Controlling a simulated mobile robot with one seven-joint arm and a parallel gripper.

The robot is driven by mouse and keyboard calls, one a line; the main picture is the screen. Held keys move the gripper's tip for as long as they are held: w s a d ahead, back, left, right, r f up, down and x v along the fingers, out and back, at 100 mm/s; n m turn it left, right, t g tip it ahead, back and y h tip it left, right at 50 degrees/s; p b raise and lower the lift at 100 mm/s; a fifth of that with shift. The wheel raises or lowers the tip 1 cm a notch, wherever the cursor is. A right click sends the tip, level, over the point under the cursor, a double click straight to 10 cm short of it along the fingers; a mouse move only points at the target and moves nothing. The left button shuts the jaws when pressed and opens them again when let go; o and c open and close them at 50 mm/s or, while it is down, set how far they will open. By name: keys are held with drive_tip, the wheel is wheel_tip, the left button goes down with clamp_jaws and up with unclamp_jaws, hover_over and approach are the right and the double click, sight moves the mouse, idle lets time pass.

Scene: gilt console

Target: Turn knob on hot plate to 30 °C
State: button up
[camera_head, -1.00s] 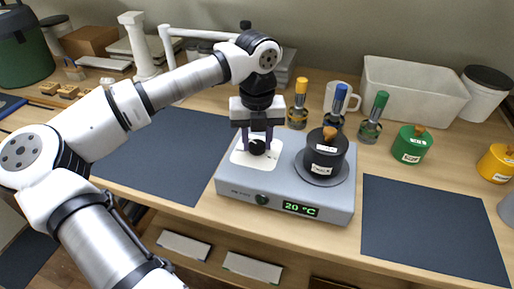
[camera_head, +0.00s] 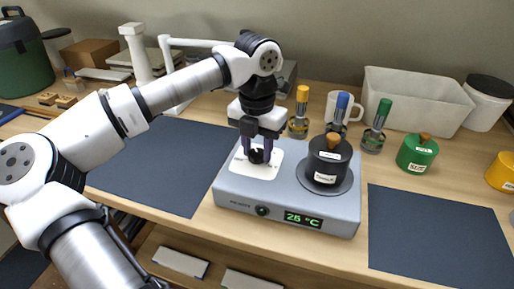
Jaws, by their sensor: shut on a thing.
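The grey hot plate (camera_head: 232,192) stands on the wooden bench, and its green display (camera_head: 303,219) reads 25 °C. My gripper (camera_head: 259,156) points down over the white square panel (camera_head: 266,171) on the left of its top. Its dark fingers are shut on the black knob (camera_head: 257,157) there, which they partly hide. A small dark round control (camera_head: 262,211) is on the front face, left of the display. A black pot (camera_head: 327,162) with an orange-brown lid knob sits on the round plate (camera_head: 326,188) at the right.
A green pot (camera_head: 417,153) is to the right. Dark mats (camera_head: 438,232) lie either side.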

sight(257, 152)
idle(0.3)
drive_tip(key=o, duration=1)
wheel_tip(257, 152, up, 14)
